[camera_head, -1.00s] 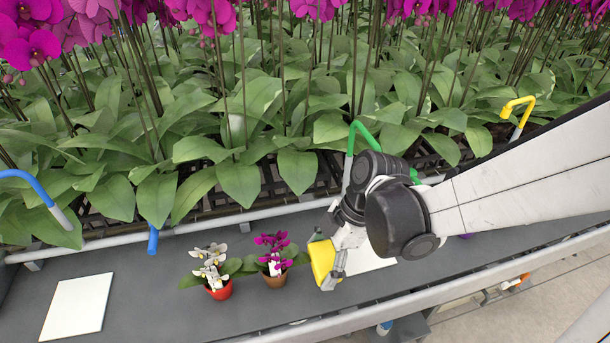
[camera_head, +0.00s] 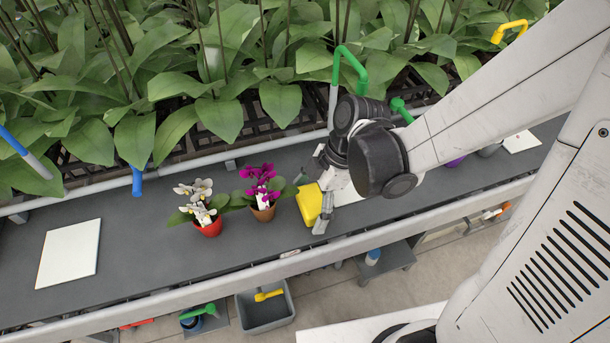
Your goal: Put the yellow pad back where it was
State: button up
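The yellow pad (camera_head: 309,204) is in the head view, right of the two small potted orchids, over the grey bench. My gripper (camera_head: 312,203) points down at it, with fingers on the pad's near and far sides; it looks shut on the pad. The far finger is partly hidden. I cannot tell whether the pad touches the bench.
A white orchid in a red pot (camera_head: 209,228) and a magenta orchid in a brown pot (camera_head: 263,212) stand close left of the pad. Another white tile (camera_head: 69,253) lies far left. A grey bin (camera_head: 265,308) stands below the bench. Bare bench (camera_head: 140,240) lies between left tile and pots.

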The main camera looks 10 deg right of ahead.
jog(key=s+d+r+m+t+h+p, duration=0.1)
jog(key=d+r+m+t, duration=0.3)
jog(key=r+m, duration=0.6)
jog(key=s+d+r+m+t+h+p, duration=0.1)
jog(key=d+r+m+t+h+p, duration=0.1)
jog(key=d+r+m, duration=0.6)
notch_tip(320, 180, up, 3)
jog(key=shift+s+r+m+t+h, duration=0.1)
jog(key=shift+s+m+t+h, duration=0.25)
jog(key=shift+m+t+h, duration=0.45)
jog(key=shift+c, duration=0.3)
dwell(0.8)
